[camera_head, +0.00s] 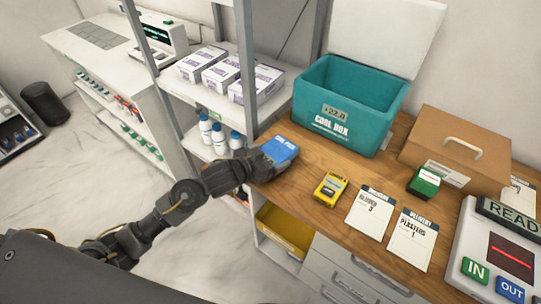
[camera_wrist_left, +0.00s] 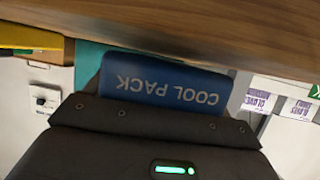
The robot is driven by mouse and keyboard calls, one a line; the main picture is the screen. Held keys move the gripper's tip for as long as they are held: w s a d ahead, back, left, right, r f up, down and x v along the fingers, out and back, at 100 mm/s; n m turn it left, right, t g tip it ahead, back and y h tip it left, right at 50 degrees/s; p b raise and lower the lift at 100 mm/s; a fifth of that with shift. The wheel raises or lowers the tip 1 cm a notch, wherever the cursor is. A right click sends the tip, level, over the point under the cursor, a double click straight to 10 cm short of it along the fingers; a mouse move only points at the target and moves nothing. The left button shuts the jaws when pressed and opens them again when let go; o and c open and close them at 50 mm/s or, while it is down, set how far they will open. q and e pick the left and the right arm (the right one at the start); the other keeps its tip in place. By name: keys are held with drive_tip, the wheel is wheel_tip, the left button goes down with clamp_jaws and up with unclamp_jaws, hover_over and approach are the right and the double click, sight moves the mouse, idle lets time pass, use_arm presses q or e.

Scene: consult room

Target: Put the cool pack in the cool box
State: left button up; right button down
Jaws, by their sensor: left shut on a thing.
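The blue cool pack (camera_head: 281,149) is at the left end of the wooden counter, in front of the cool box. My left gripper (camera_head: 262,163) is shut on it. In the left wrist view the cool pack (camera_wrist_left: 165,84) sits between the jaws, its lettering upside down. I cannot tell whether the pack touches the counter. The teal cool box (camera_head: 340,137) stands behind and to the right of the pack, with its white lid (camera_head: 385,40) open and a "+22.0" display on its front. The visible inside is empty. My right gripper does not show.
A yellow device (camera_head: 330,189), delivery cards (camera_head: 370,212), a green-topped item (camera_head: 425,181) and a brown case (camera_head: 455,150) lie on the counter to the right. A grey shelf post (camera_head: 246,75) stands left of the box. White bottles (camera_head: 219,138) and boxes are on the left shelves.

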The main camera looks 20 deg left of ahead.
use_arm(q)
drive_tip(key=shift+f, duration=0.1)
drive_tip(key=shift+f, duration=0.2)
drive_tip(key=o, duration=0.8)
drive_tip(key=shift+f, duration=0.15)
drive_tip(key=o, duration=0.4)
drive_tip(key=shift+s, duration=0.1)
drive_tip(key=shift+b, duration=0.3)
drive_tip(key=b+v, duration=0.1)
drive_tip(key=v, duration=0.9)
drive_tip(key=shift+s+a+r, duration=0.15)
drive_tip(key=shift+s+r, duration=0.1)
drive_tip(key=shift+s, duration=0.05)
